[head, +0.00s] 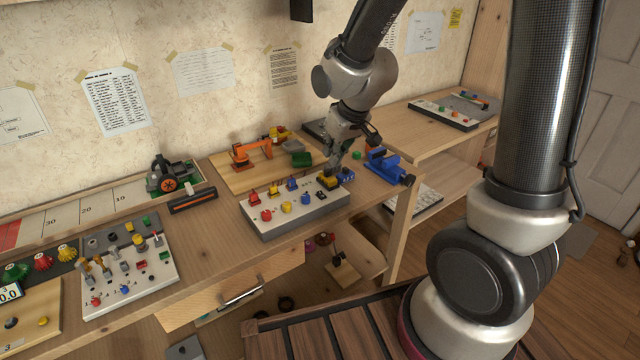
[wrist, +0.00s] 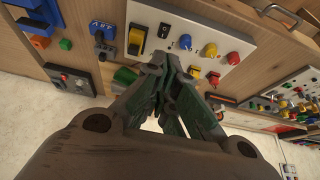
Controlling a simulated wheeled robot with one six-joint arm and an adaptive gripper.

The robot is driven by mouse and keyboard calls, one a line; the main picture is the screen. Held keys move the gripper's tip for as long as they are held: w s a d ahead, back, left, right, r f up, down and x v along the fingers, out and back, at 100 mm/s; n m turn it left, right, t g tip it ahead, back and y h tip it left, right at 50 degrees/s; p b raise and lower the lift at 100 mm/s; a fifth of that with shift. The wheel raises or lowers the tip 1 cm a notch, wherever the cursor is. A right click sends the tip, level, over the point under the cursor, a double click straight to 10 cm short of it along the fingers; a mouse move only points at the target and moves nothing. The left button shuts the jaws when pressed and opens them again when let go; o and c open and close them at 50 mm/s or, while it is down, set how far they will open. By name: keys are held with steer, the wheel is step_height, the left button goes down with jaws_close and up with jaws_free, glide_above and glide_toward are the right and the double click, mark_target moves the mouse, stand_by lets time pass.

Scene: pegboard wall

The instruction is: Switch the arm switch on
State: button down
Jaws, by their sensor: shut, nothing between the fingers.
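A white control panel (head: 290,213) on the bench carries red, yellow and blue knobs and several switches. At its right end is a yellow-framed switch (head: 327,182), which also shows in the wrist view (wrist: 136,40); a dark rocker (wrist: 165,29) is beside it there. A blue part (head: 347,173) is at the panel's right edge. I cannot tell which control is the arm switch, or its setting. An orange model arm (head: 250,150) stands on a wooden board behind the panel. My gripper (head: 332,167) is shut and empty, just above the panel's right end; contact is unclear. It fills the middle of the wrist view (wrist: 170,62).
A blue vise (head: 385,165) is close to the right of the panel. Another panel (head: 125,265) with several levers stands at the left. A separate control box (head: 445,113) rests on the right shelf.

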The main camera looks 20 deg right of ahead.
mark_target(321, 195)
steer(key=x, duration=1.4)
